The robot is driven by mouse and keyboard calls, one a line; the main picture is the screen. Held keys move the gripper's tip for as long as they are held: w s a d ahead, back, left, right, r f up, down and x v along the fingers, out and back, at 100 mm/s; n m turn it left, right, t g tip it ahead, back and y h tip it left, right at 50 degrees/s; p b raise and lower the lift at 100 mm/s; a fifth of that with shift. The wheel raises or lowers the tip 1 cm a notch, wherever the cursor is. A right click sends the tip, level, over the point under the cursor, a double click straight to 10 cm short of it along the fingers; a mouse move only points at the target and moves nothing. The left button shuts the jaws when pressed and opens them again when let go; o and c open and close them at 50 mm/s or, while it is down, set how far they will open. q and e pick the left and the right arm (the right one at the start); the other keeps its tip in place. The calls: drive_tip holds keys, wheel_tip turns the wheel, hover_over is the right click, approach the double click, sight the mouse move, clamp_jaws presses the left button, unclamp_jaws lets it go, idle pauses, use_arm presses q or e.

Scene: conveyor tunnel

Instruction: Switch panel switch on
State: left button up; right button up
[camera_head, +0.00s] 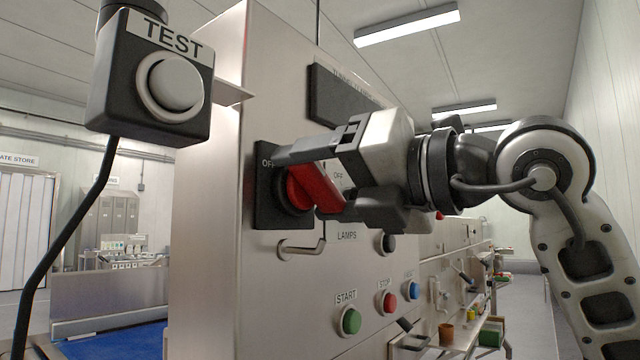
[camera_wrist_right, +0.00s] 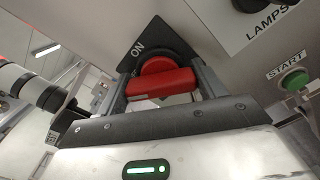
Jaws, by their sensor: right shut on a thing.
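The panel switch is a red rotary handle (camera_head: 316,189) on a black plate (camera_head: 268,212) on the front of a steel cabinet. In the head view the plate's top left reads "OFF", and the handle lies slanted, down to the right. My right gripper (camera_head: 318,180) reaches in from the right and is shut on the handle, one finger above it and one below.
Shelves with small objects line the right.

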drive_tip(key=o, duration=1)
drive_tip(key=shift+d, duration=0.15)
drive_tip(key=b+v, duration=0.3)
drive_tip(key=v, duration=1.2)
drive_tip(key=shift+s+d+r, duration=0.1)
drive_tip(key=shift+s+d, duration=0.2)
